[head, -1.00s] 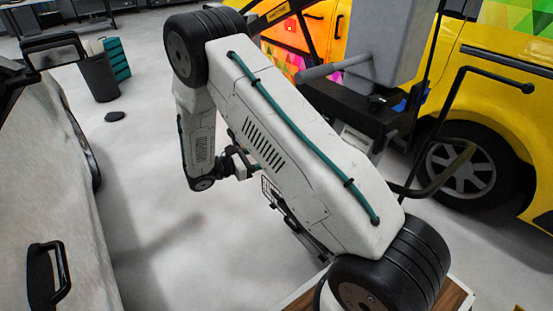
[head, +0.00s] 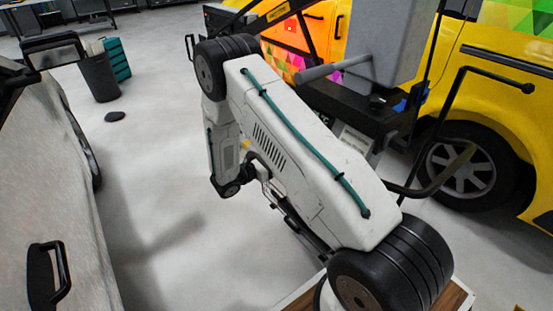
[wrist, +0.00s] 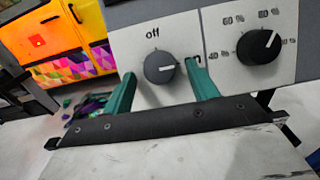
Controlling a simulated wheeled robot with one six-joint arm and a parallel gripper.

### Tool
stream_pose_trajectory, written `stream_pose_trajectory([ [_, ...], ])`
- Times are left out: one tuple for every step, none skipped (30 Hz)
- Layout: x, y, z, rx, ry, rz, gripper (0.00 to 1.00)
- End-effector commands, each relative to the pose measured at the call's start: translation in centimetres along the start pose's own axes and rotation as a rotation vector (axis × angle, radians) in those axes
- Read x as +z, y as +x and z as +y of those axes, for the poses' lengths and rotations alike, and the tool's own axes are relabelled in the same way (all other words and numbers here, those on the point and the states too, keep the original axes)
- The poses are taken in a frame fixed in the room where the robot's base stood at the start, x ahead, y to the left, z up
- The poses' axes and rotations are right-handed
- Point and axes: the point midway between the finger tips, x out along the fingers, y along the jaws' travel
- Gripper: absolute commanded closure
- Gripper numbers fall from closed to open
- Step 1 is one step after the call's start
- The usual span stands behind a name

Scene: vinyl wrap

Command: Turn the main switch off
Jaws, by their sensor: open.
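In the wrist view the main switch (wrist: 159,67) is a dark grey round knob on a pale panel, with "off" printed above it. Its pale pointer mark faces right, towards a second label that my right finger partly hides. My gripper (wrist: 163,86) is open, its two teal fingers pointing at the panel on either side of the knob's lower part. The knob appears between the fingertips; I cannot tell whether they touch it. In the head view my gripper is hidden behind my arm.
A yellow van (head: 490,110) stands at the right, and a pale vehicle (head: 45,190) at the left.

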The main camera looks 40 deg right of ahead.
Motion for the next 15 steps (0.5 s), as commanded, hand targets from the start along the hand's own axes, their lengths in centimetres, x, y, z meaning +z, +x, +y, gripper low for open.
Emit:
stream_pose_trajectory([
  [0.00, 0.02, 0.00, 0.000, 0.000, 0.000, 0.42],
  [0.00, 0.02, -0.01, 0.000, 0.000, 0.000, 0.42],
  [0.00, 0.01, 0.00, 0.000, 0.000, 0.000, 0.42],
  [0.00, 0.01, 0.00, 0.000, 0.000, 0.000, 0.42],
  [0.01, 0.01, -0.01, 0.000, 0.000, 0.000, 0.42],
  [0.00, 0.01, -0.01, 0.000, 0.000, 0.000, 0.50],
  [0.00, 0.00, -0.01, 0.000, 0.000, 0.000, 0.58],
  [0.00, 0.00, -0.01, 0.000, 0.000, 0.000, 0.67],
  [0.01, -0.01, -0.01, 0.000, 0.000, 0.000, 0.78],
  [0.01, -0.01, -0.01, 0.000, 0.000, 0.000, 0.85],
  [0.01, -0.01, 0.00, 0.000, 0.000, 0.000, 0.85],
  [0.01, -0.02, 0.00, 0.000, 0.000, 0.000, 0.85],
  [0.00, -0.03, 0.00, 0.000, 0.000, 0.000, 0.85],
  [0.00, -0.03, 0.00, 0.000, -0.001, 0.000, 0.85],
  [0.00, -0.04, 0.00, 0.001, -0.002, 0.000, 0.85],
])
